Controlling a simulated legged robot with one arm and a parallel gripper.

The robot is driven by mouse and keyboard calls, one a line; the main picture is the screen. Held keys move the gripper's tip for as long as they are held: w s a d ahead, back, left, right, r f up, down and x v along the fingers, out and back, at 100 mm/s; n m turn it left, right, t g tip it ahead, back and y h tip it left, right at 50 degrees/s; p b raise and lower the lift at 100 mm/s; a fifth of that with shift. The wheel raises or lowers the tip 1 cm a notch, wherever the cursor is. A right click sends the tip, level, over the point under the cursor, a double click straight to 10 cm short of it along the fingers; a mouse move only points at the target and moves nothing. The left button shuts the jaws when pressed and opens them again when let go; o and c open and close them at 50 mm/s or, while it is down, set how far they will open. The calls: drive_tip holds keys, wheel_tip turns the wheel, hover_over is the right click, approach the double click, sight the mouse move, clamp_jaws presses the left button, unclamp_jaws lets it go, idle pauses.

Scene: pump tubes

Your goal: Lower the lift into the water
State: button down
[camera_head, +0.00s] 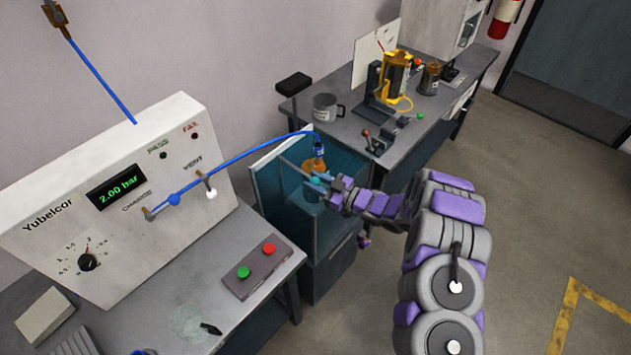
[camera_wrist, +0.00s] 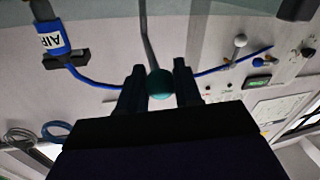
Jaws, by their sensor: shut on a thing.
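The water tank (camera_head: 280,205) is a clear blue-tinted box standing between the two benches. An orange part (camera_head: 314,167) with a blue hose connector on top shows at the tank's upper right; whether it touches the water cannot be told. A thin grey lever (camera_head: 291,165) ends in a teal ball knob (camera_head: 315,180). My gripper (camera_head: 328,187) reaches the tank from the right and is shut on the knob. In the wrist view the teal knob (camera_wrist: 160,84) sits between my two fingers, with the grey rod (camera_wrist: 148,35) running up from it.
The test panel (camera_head: 120,200) reads 2.00 bar, and a blue hose (camera_head: 235,150) runs from it to the tank. A button box (camera_head: 257,267) with green and red buttons lies on the near bench. The far bench holds a mug (camera_head: 325,107) and a yellow device (camera_head: 396,75).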

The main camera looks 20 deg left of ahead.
drive_tip(key=shift+f, duration=0.1)
drive_tip(key=shift+s+f, duration=0.1)
drive_tip(key=shift+f, duration=2.15)
drive_tip(key=c, duration=0.8)
unclamp_jaws()
drive_tip(key=s+d+p, duration=0.3)
drive_tip(key=d, duration=1.4)
